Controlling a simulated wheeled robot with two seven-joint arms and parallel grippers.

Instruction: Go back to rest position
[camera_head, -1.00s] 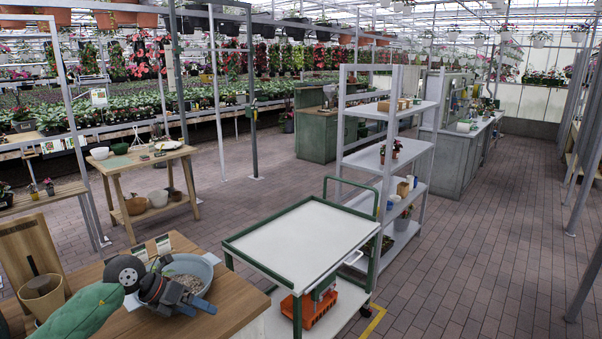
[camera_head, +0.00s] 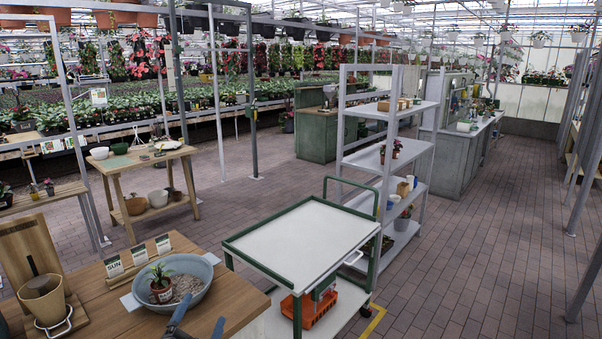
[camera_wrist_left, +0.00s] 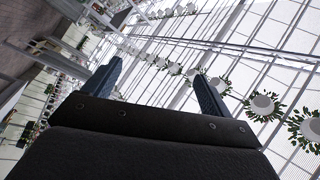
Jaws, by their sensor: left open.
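My left gripper (camera_head: 196,328) shows only by its fingers at the bottom edge of the head view, just in front of a blue-grey basin (camera_head: 203,268). In the left wrist view the left gripper (camera_wrist_left: 157,82) has its two fingers spread wide with nothing between them, and the greenhouse roof behind. The basin sits on a wooden table (camera_head: 235,300) and holds gravel-like material. A small potted plant (camera_head: 161,290) stands upright in it, apart from the fingers. My right gripper is not in view.
A tan pot (camera_head: 42,300) in a wire holder stands at the left of the table. Small cards (camera_head: 114,266) stand behind the basin. A white-topped green cart (camera_head: 300,235) is close on the right. The brick floor (camera_head: 480,280) further right is clear.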

